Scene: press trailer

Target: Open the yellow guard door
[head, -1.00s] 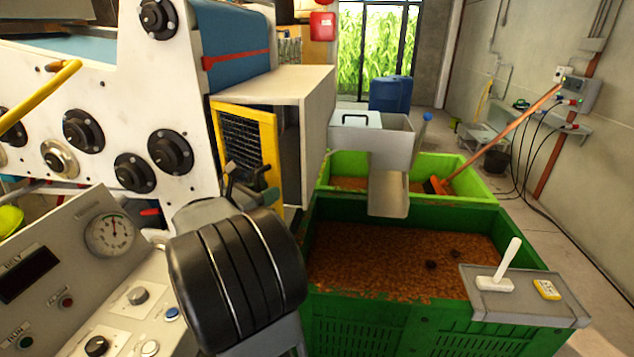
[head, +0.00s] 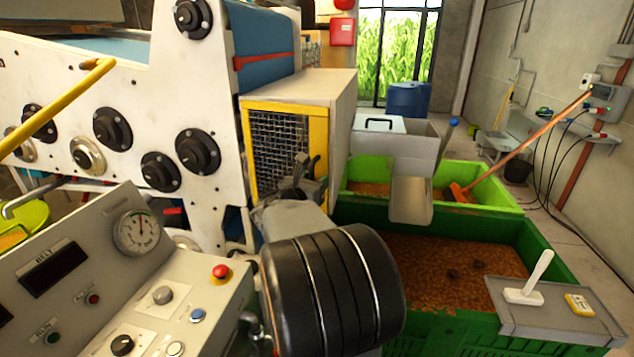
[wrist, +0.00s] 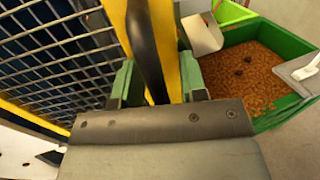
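The yellow guard door (head: 318,140) has a yellow frame around dark wire mesh. It stands shut on the front of a cream box beside the press. In the wrist view the door's mesh (wrist: 55,50) fills the left, with its yellow edge upright in the middle. A black bar handle (wrist: 146,50) runs along that edge. My gripper (wrist: 158,82) is open, with one green finger on each side of the handle. I cannot tell whether either finger touches it. In the head view my gripper (head: 305,180) is at the door's lower right, partly hidden by my arm.
A control panel (head: 110,270) with a gauge and a red button stands at the left. A dark green crate (head: 440,335) of brown granules is at the right, under a metal chute (head: 411,195). A grey shelf with a white scraper (head: 530,285) sits on its rim.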

